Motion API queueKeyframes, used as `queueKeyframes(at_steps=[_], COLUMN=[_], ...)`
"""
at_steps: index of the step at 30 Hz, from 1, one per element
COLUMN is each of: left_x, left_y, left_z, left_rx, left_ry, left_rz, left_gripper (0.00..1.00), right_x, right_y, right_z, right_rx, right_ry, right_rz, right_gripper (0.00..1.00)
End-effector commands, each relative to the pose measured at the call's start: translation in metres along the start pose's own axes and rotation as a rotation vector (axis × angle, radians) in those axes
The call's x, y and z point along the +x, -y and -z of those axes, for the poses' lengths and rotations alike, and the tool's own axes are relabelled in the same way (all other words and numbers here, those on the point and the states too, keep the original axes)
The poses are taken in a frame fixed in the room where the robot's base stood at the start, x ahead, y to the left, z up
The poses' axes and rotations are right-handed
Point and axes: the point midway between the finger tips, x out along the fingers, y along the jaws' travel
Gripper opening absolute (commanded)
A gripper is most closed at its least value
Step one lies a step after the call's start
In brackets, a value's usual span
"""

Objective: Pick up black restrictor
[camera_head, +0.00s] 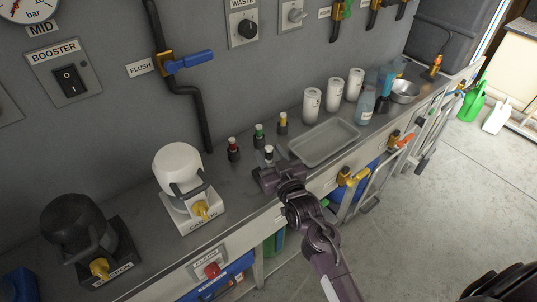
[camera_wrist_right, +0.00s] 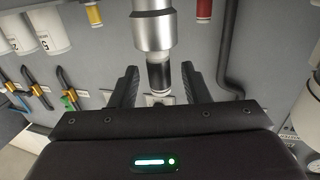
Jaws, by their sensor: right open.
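The black restrictor (camera_head: 268,154) stands upright on the grey bench near its front edge, with a pale end and a dark band. In the right wrist view a silver fitting with a black band (camera_wrist_right: 158,76) appears between the fingertips, with visible gaps on both sides. My right gripper (camera_head: 272,168) is open and low over the bench front, right at the restrictor; it also shows in the wrist view (camera_wrist_right: 160,85). The restrictor's lower part is hidden behind the gripper in the head view. My left gripper is not in view.
Red (camera_head: 233,150), green (camera_head: 258,137) and yellow (camera_head: 283,124) banded fittings stand close behind. A grey tray (camera_head: 324,142) lies to the right, with white canisters (camera_head: 312,106) behind it. A white carbon unit (camera_head: 182,175) stands left. Valve handles (camera_head: 352,178) project from the bench front.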

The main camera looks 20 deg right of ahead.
Motion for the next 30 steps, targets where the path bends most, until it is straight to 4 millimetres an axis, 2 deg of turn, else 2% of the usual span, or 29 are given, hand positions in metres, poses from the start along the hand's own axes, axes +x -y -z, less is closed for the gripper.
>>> queueKeyframes(at_steps=[3, 11, 21, 30], left_x=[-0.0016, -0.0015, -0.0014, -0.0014], left_y=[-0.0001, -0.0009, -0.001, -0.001], left_z=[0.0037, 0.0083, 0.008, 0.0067], left_rx=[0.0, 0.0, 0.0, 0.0], left_ry=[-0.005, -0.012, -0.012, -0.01], left_rz=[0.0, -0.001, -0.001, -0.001], left_gripper=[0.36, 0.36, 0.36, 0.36], right_x=[0.0116, 0.0136, 0.0134, 0.0134], right_y=[-0.0002, -0.0003, -0.0004, -0.0004], right_z=[0.0008, -0.0005, -0.0005, 0.0007], right_rx=[0.0, -0.001, -0.001, -0.001], right_ry=[-0.001, 0.001, 0.001, -0.001], right_rz=[0.0, 0.0, 0.0, 0.0], right_gripper=[0.43, 0.43, 0.0, 0.0])
